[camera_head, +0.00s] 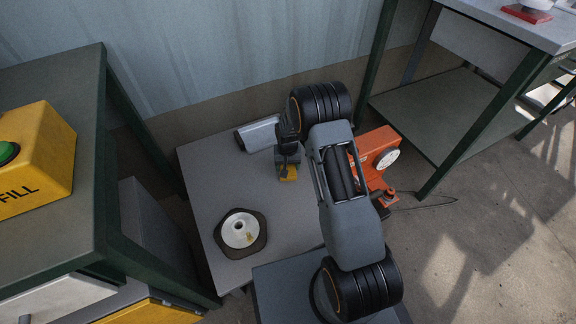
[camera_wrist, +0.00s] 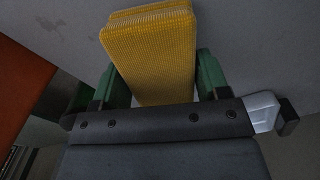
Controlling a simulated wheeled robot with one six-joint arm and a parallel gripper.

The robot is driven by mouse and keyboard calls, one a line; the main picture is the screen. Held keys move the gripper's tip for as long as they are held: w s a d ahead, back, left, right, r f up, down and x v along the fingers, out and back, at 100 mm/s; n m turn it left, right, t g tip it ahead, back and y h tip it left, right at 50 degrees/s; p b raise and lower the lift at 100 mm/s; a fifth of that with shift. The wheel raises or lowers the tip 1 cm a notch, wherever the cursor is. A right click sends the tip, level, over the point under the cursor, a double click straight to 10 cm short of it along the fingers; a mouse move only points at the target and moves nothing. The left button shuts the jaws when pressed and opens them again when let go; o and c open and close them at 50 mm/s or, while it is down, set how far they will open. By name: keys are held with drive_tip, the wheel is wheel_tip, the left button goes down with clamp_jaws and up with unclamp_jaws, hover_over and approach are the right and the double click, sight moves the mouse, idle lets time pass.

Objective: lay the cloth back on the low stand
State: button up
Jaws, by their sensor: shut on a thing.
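The yellow ribbed cloth (camera_wrist: 150,50) is folded into a thick pad and sits between the two green fingers of my gripper (camera_wrist: 160,82), which is shut on it. In the head view the cloth (camera_head: 289,174) shows as a small yellow patch under my gripper (camera_head: 288,160). It is over the low stand (camera_head: 205,165), a grey flat top, near its back right part. I cannot tell whether the cloth touches the top. My arm hides the stand's right side.
A white disc on a dark base (camera_head: 240,230) sits on the stand's front left. A pale grey object (camera_head: 258,134) lies at its back edge. An orange device (camera_head: 376,150) is right of my arm. A bench with a yellow FILL box (camera_head: 38,158) stands left. The stand's left middle is clear.

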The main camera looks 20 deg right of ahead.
drive_tip(key=shift+f, duration=0.15)
drive_tip(key=o, duration=0.8)
drive_tip(key=s+r+t+p, duration=0.1)
drive_tip(key=s+r+p, duration=0.25)
drive_tip(key=r, duration=0.95)
drive_tip(key=s+r+p, duration=0.2)
drive_tip(key=s+r, duration=0.2)
drive_tip(key=r, duration=0.8)
drive_tip(key=s+r, duration=0.2)
drive_tip(key=s, duration=0.3)
drive_tip(key=s+r+n+t, duration=0.1)
drive_tip(key=s+r, duration=0.2)
drive_tip(key=s, duration=0.2)
drive_tip(key=s+r+n, duration=0.1)
drive_tip(key=s+r, duration=0.2)
drive_tip(key=s, duration=0.2)
drive_tip(key=shift+s+d+t, duration=0.1)
drive_tip(key=shift+s+t, duration=0.3)
